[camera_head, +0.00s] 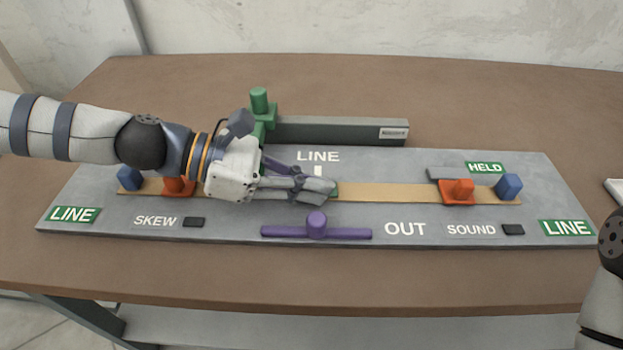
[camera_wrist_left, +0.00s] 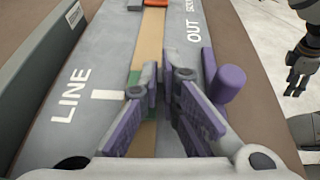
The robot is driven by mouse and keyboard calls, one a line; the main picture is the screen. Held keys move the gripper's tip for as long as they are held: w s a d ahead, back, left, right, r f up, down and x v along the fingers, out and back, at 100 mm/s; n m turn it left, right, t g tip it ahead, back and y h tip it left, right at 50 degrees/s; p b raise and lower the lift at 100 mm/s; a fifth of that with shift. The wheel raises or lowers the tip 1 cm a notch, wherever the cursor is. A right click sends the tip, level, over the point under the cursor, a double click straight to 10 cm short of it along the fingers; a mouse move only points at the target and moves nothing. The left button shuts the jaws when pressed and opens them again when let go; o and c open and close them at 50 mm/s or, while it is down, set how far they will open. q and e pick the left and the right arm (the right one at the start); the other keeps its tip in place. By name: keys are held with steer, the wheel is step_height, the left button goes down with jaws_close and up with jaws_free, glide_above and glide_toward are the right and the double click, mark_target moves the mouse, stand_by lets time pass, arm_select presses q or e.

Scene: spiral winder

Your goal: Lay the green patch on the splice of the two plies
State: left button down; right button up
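The tan plies form a strip (camera_head: 385,192) along the grey board. The strip also shows in the left wrist view (camera_wrist_left: 151,40). My left gripper (camera_head: 322,190) is low over the middle of the strip and hides it there, so I cannot see the splice. A small part of the green patch (camera_head: 335,189) shows at its fingertips. In the left wrist view green (camera_wrist_left: 133,78) shows beside one finger. The fingertips (camera_wrist_left: 165,80) are close together; whether they grip the patch is hidden. My right gripper (camera_wrist_left: 301,66) hangs off to the right, away from the board.
A purple bar with a knob (camera_head: 317,226) lies just in front of the left gripper. Orange clamps (camera_head: 457,191) and blue blocks (camera_head: 508,187) stand at the strip's ends.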

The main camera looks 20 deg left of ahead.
arm_select(q)
steer(key=c, duration=1.7)
jaws_free()
steer(key=shift+a, duration=0.1)
steer(key=v, duration=0.6)
steer(key=shift+s+a+r, duration=0.1)
steer(key=shift+a+r, duration=0.05)
steer(key=shift+a, duration=0.1)
steer(key=shift+s+a+r, duration=0.1)
steer(key=shift+s+a, duration=0.1)
steer(key=shift+a, duration=0.15)
